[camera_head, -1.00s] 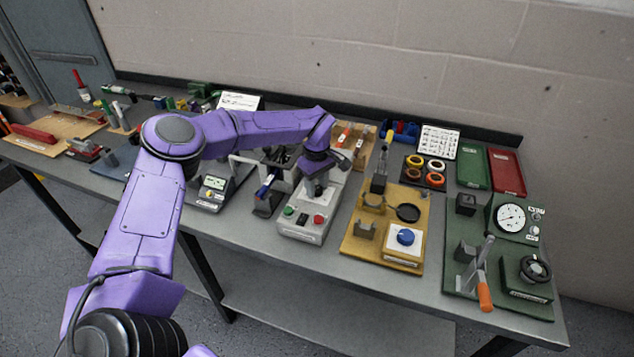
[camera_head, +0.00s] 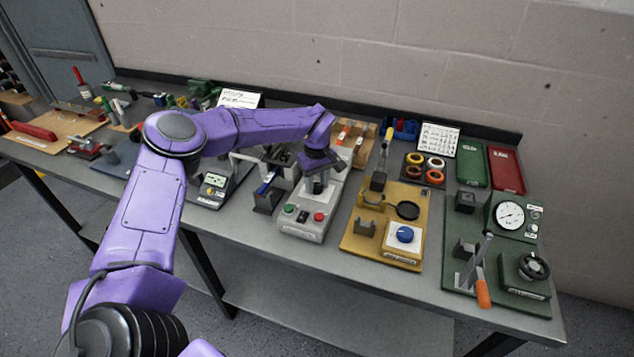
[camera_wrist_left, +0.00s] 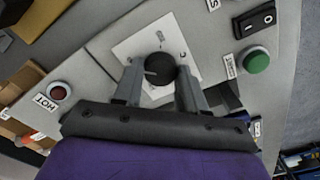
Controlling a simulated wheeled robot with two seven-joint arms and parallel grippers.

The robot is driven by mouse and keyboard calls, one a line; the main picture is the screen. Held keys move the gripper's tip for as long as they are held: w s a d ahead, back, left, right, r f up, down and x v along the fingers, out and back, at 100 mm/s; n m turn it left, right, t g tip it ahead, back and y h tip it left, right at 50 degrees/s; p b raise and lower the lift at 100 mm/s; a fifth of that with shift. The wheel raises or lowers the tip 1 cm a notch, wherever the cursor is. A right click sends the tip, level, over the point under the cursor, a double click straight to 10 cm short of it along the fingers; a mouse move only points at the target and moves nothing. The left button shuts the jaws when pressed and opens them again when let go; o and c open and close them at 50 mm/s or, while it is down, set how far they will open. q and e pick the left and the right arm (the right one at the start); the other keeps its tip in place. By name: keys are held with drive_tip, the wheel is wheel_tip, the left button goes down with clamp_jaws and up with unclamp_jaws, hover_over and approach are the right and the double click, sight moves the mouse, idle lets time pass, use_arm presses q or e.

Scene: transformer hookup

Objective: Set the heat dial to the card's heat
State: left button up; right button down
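The heat dial, a round black knob (camera_wrist_left: 159,67), sits on a white plate (camera_wrist_left: 128,48) in the left wrist view. A light pointer line on it points toward the left of that picture. My left gripper (camera_wrist_left: 160,72) is over the dial, one finger on each side, with small gaps seeming to show. In the head view my left gripper (camera_head: 318,182) is low over the grey control box (camera_head: 305,227) and hides the dial. A white card with writing (camera_head: 240,99) stands at the back; its text is too small to read. My right gripper is out of view.
A green button (camera_wrist_left: 257,61) and a black rocker switch (camera_wrist_left: 255,20) are near the dial. A red lamp or button (camera_wrist_left: 59,91) by a HOT label is on the other side. The yellow board (camera_head: 372,243) stands to the right of the box, a meter station (camera_head: 214,188) to the left.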

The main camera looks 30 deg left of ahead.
sight(316, 185)
use_arm(q)
drive_tip(key=o, duration=0.4)
drive_tip(key=shift+w+a+r, duration=0.1)
drive_tip(key=shift+r, duration=0.05)
drive_tip(key=shift+c, duration=0.2)
wheel_tip(316, 185, up, 10)
drive_tip(key=b, duration=0.3)
drive_tip(key=shift+r, duration=0.2)
